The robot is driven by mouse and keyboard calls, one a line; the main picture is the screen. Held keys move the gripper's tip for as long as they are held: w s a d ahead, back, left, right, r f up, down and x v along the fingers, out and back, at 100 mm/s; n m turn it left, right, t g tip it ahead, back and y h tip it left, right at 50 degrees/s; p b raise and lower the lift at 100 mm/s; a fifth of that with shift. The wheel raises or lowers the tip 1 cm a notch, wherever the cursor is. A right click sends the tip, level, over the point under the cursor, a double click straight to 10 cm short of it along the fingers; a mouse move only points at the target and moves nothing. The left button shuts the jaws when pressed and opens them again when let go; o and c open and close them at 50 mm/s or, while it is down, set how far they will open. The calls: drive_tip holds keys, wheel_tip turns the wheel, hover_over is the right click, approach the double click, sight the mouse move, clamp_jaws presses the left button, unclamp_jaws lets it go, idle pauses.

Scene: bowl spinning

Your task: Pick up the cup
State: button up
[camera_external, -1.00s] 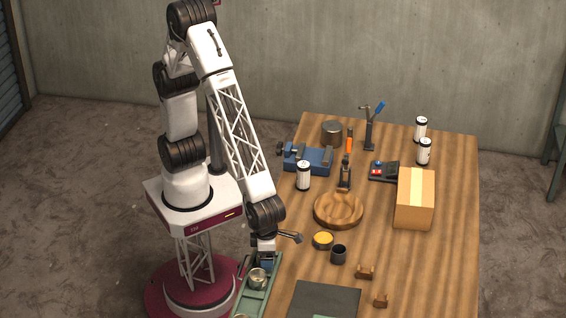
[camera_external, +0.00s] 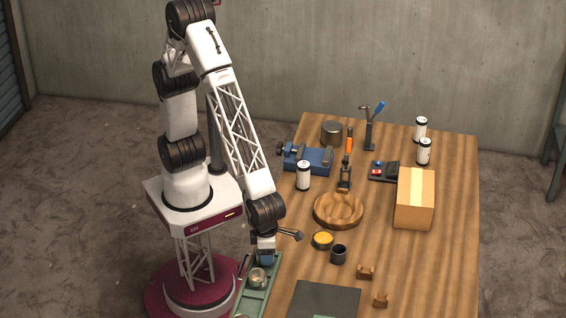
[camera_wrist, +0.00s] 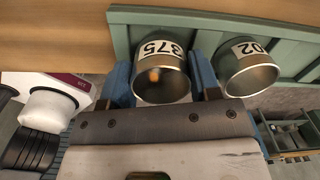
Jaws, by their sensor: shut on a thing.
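A metal cup (camera_wrist: 160,84) with a white label reading 375 stands against the green tray (camera_wrist: 122,35) in the wrist view. A second metal cup (camera_wrist: 248,80), with a label that seems to end in 02, stands to its right. My gripper (camera_wrist: 163,78) has its blue fingers on both sides of the 375 cup and is shut on it. In the external view my gripper (camera_external: 266,259) is low over the green tray (camera_external: 247,300), beside the table's left edge. A metal cup (camera_external: 257,279) shows just below it. The finger contact is hidden there.
On the wooden table (camera_external: 300,270) a dark cup (camera_external: 338,256), a yellow-filled dish (camera_external: 322,240) and a wooden bowl (camera_external: 338,211) stand right of my gripper. A cardboard box (camera_external: 414,200) stands farther right. A blue vise (camera_external: 307,160) is at the back left.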

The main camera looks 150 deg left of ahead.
drive_tip(key=shift+r, duration=0.5)
drive_tip(key=shift+s+r, duration=0.25)
drive_tip(key=shift+r, duration=0.6)
drive_tip(key=s+r, duration=0.1)
drive_tip(key=s, duration=1.4)
drive_tip(key=shift+s+a+r, duration=0.15)
drive_tip(key=shift+s, duration=0.1)
drive_tip(key=w+a+r+n, duration=0.3)
drive_tip(key=w+a, duration=0.3)
drive_tip(key=a, duration=0.5)
drive_tip(key=a+r+n, duration=0.2)
drive_tip(key=a, duration=1)
drive_tip(key=a+r+n, duration=0.2)
drive_tip(key=a+r, duration=0.1)
drive_tip(key=a, duration=0.9)
drive_tip(key=a+r+n, duration=0.2)
drive_tip(key=a, duration=1)
drive_tip(key=shift+w+a+r, duration=0.25)
drive_tip(key=shift+w+a, duration=0.05)
drive_tip(key=shift+w, duration=0.05)
drive_tip(key=shift+w, duration=0.1)
